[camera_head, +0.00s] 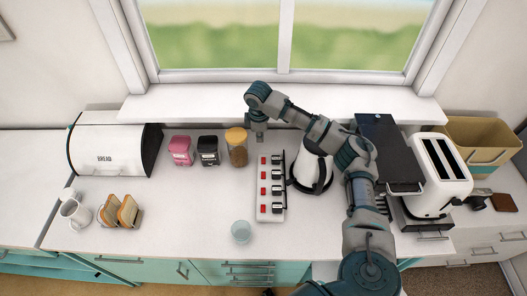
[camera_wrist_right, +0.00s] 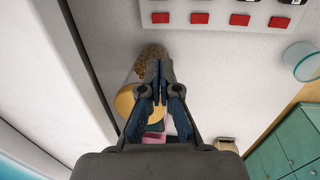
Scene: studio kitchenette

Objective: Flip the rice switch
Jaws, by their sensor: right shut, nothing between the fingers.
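A white switch strip (camera_head: 263,216) lies on the counter left of the kettle, with a column of red switches (camera_head: 263,186) and dark plugs beside them. Labels are too small to read, so I cannot tell which switch is the rice one. In the right wrist view the red switches (camera_wrist_right: 200,18) run along the top edge. My right gripper (camera_head: 259,136) is shut and empty, pointing down above the far end of the strip. In the wrist view its fingers (camera_wrist_right: 160,88) are together, above the gold-lidded jar and apart from the switches. My left gripper is not in view.
The gold-lidded jar (camera_head: 238,153) stands close left of the gripper, beside black (camera_head: 208,156) and pink (camera_head: 180,152) jars. A kettle (camera_head: 312,165) stands right of the strip under my right arm. A glass (camera_head: 241,232) is nearer the front. A toaster (camera_head: 437,165) is farther right.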

